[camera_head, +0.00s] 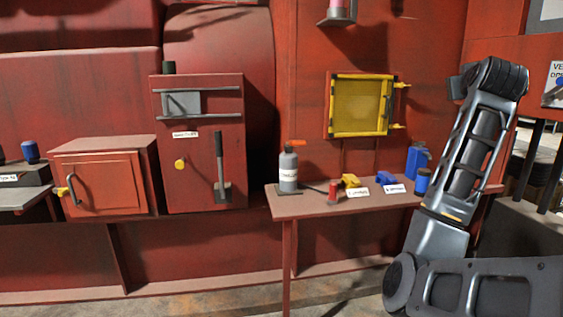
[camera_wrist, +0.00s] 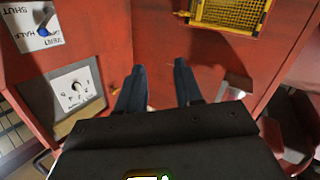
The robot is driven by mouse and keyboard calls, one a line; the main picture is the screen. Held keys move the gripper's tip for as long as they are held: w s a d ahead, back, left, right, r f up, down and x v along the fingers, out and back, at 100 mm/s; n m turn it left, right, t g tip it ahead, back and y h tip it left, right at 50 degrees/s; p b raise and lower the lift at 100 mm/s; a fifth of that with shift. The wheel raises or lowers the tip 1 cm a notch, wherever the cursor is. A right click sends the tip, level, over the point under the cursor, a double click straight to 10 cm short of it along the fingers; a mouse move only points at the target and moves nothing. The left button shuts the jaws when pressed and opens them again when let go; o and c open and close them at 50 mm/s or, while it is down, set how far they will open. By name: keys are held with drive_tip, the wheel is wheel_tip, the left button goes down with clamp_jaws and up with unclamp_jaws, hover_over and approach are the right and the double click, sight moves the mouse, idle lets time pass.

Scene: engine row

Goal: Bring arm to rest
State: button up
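My arm (camera_head: 478,150) stands at the right in the head view, folded upward in front of the right end of the table. My gripper (camera_wrist: 158,70) shows in the wrist view with its two dark fingers apart. Nothing is between the fingers; only red wall shows behind the gap. The fingers cannot be made out clearly in the head view.
A narrow table (camera_head: 310,205) holds a grey bottle (camera_head: 288,170), a yellow item (camera_head: 350,181) and blue containers (camera_head: 417,160). A yellow mesh hatch (camera_head: 360,106) is on the wall. A red box (camera_head: 103,183) and lever panel (camera_head: 200,140) stand left. A dial panel (camera_wrist: 76,88) shows in the wrist view.

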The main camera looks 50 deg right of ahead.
drive_tip(key=w+a+f+n+t, duration=0.2)
drive_tip(key=w+a+f, duration=0.45)
drive_tip(key=f, duration=0.45)
drive_tip(key=w+a+f+n+t+y, duration=0.2)
drive_tip(key=a+f+n+t+y, duration=0.1)
drive_tip(key=a+f, duration=0.75)
drive_tip(key=w+a+f+n+t+y, duration=0.2)
drive_tip(key=a+f+n+y, duration=0.1)
drive_tip(key=a+f, duration=0.8)
drive_tip(key=s+a+f+n+t+y, duration=0.1)
drive_tip(key=s+a+f+y, duration=0.3)
drive_tip(key=a, duration=0.6)
drive_tip(key=s+a+f+n+t+y, duration=0.1)
drive_tip(key=s+a+f+n, duration=0.15)
drive_tip(key=s+a, duration=0.45)
drive_tip(key=s+a+r+y, duration=0.2)
drive_tip(key=s+a+y, duration=0.3)
drive_tip(key=s+a, duration=0.8)
drive_tip(key=shift+s+a, duration=0.35)
drive_tip(key=shift+a, duration=0.15)
drive_tip(key=shift+m, duration=0.25)
